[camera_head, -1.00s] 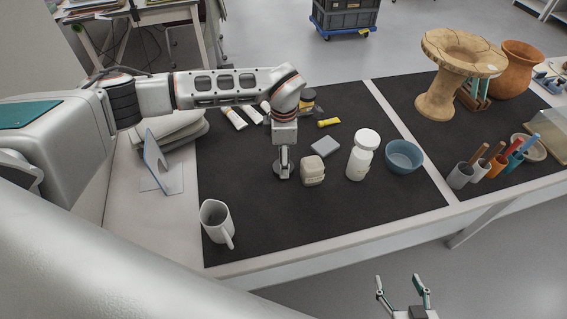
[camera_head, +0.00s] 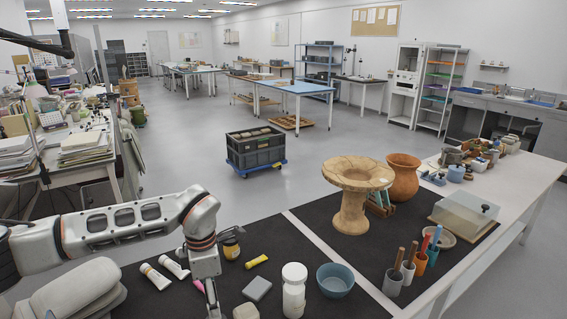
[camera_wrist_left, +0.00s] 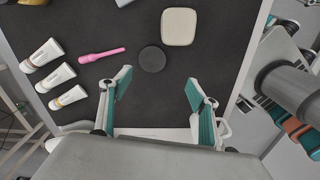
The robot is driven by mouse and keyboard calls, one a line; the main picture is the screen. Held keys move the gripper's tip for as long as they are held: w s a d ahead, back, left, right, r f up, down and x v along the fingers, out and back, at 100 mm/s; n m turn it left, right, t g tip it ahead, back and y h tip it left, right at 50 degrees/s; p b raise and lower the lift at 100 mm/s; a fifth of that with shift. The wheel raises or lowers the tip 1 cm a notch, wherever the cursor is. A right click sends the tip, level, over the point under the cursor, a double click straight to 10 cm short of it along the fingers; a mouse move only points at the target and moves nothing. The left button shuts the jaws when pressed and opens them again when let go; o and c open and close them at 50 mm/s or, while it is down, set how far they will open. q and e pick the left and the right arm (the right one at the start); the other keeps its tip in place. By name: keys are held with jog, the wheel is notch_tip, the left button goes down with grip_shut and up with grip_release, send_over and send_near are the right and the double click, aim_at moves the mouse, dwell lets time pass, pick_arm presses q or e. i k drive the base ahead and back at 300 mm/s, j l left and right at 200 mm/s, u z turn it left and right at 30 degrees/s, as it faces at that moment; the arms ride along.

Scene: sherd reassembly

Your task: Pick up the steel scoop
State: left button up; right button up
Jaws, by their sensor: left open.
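I cannot make out a steel scoop in either current view. My left gripper (camera_wrist_left: 159,82) is open and empty above the black mat (camera_wrist_left: 118,20) in the left wrist view, its teal-lined fingers spread apart. A round dark disc (camera_wrist_left: 152,59) and a beige rounded block (camera_wrist_left: 179,26) lie beyond the fingertips. A pink tool (camera_wrist_left: 102,55) lies to the left. In the head view my left arm reaches over the mat from the left, and its fingertips are cut off at the bottom edge. My right gripper is not in view.
Farther right stand a clay stand (camera_head: 353,205), a pot (camera_head: 403,178) and tool cups (camera_head: 393,281).

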aim_at(400, 253)
jog(key=k+l, duration=0.75)
